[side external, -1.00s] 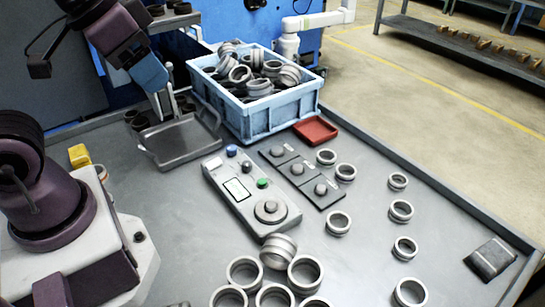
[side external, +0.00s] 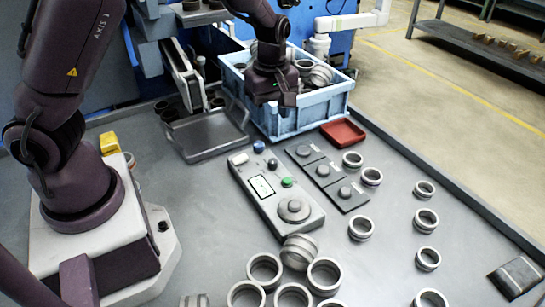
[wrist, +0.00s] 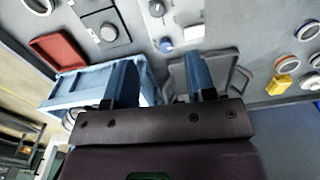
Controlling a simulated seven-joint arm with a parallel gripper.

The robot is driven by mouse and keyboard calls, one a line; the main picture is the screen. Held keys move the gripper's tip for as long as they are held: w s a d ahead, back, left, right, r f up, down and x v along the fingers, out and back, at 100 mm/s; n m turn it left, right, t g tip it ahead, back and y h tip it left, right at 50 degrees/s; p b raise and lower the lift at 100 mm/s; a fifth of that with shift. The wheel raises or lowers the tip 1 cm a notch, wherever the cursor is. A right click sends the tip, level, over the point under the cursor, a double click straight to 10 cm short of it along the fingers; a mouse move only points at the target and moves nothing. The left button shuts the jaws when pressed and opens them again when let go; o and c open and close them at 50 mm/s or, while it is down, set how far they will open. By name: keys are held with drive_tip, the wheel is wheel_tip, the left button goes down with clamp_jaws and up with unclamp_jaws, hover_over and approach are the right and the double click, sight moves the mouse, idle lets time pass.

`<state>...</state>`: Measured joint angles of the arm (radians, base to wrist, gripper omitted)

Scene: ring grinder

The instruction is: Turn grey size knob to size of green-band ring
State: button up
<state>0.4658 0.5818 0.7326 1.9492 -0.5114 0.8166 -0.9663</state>
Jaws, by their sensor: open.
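The control box (side external: 250,198) lies mid-table. Its large round grey knob (side external: 295,209) is at the near end, past a small display and a green button (side external: 287,182). The knob's setting is too small to read. Several grey metal rings stand on the table, such as one at the right (side external: 427,220) and a group in front (side external: 265,270). I cannot make out a green band on any. My gripper (side external: 274,106) is above the near side of the blue crate, away from the knob. In the wrist view, its two blue fingers (wrist: 160,66) are apart and empty.
The blue crate (side external: 312,112) holds several rings. A grey tray (side external: 205,136) is at its left and a red tray (side external: 343,132) at its right. A panel with three small knobs (side external: 326,172) lies beside the control box. The table's right part has free room between rings.

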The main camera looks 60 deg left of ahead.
sight(273, 160)
drive_tip(key=shift+n, duration=0.7)
wheel_tip(273, 160, down, 13)
drive_tip(key=shift+w+d+r, duration=0.1)
drive_tip(key=shift+c, duration=0.3)
drive_tip(key=c, duration=0.9)
